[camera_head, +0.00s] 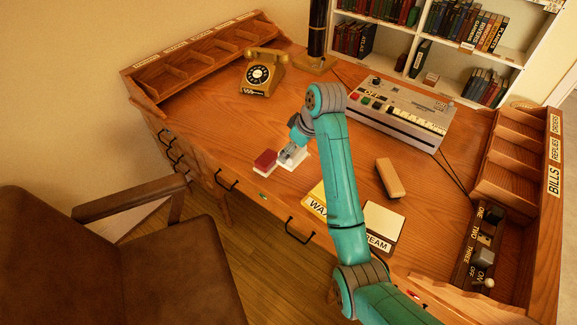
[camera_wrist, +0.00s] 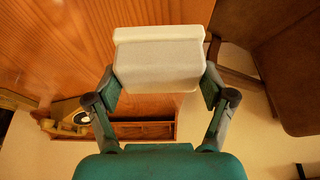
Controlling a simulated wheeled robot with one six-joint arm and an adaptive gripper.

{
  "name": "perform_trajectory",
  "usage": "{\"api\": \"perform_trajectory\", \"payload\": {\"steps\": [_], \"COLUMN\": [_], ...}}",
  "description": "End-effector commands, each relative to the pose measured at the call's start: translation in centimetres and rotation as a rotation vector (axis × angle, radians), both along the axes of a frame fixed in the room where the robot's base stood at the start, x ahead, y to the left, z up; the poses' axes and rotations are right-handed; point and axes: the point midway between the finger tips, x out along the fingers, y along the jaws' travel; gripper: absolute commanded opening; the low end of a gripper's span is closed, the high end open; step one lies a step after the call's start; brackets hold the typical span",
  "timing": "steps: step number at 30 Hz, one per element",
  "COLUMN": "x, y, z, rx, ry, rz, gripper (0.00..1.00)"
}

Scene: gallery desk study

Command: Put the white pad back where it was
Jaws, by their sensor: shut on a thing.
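The white pad (camera_wrist: 158,60) is a pale block with a stepped top edge, held between the two fingers of my gripper (camera_wrist: 160,88) in the wrist view. In the head view the white pad (camera_head: 292,165) shows under my gripper (camera_head: 291,152), over the front part of the desk. A dark red pad with a pale base (camera_head: 265,161) sits just left of it. I cannot tell whether the white pad touches the desk or hangs slightly above it.
The wooden desk (camera_head: 235,130) holds a gold telephone (camera_head: 261,73), a grey key machine (camera_head: 398,112), a tan block (camera_head: 389,178), a yellow WAX card (camera_head: 315,199), a CREAM-labelled square (camera_head: 383,221) and a switch box (camera_head: 478,248). A brown chair (camera_head: 60,260) stands at front left.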

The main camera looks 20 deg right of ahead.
Motion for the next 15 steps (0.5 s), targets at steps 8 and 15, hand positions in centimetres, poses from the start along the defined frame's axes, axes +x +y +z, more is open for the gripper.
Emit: {"api": "perform_trajectory", "payload": {"steps": [8,15], "x": [-0.1,-0.1], "y": [0.0,0.0], "z": [-4.0,-7.0], "rx": [0.0,0.0], "ry": [0.003,0.002], "rz": [-0.001,-0.001], "gripper": [0.49,0.49]}}
